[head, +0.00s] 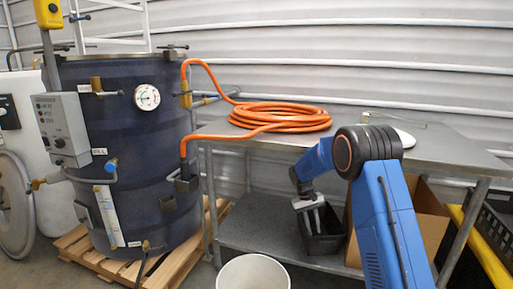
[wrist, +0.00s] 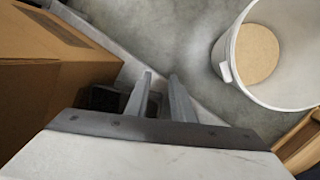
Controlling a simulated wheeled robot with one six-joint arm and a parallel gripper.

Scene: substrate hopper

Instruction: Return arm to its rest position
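My blue arm rises at the right of the head view and bends at a black elbow joint. My gripper (head: 311,214) hangs pointing down in front of the steel table (head: 456,146), over or near a black bin (head: 322,243). In the wrist view my gripper's two grey fingers (wrist: 160,95) stand apart with a gap between them. Nothing shows between the fingertips.
A white bucket (head: 253,273) stands on the floor; in the wrist view the bucket (wrist: 228,50) holds tan material. A cardboard box (wrist: 60,75) is close beside my gripper. An orange hose (head: 283,116) lies coiled on the tabletop. A dark tank (head: 140,190) stands on a pallet.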

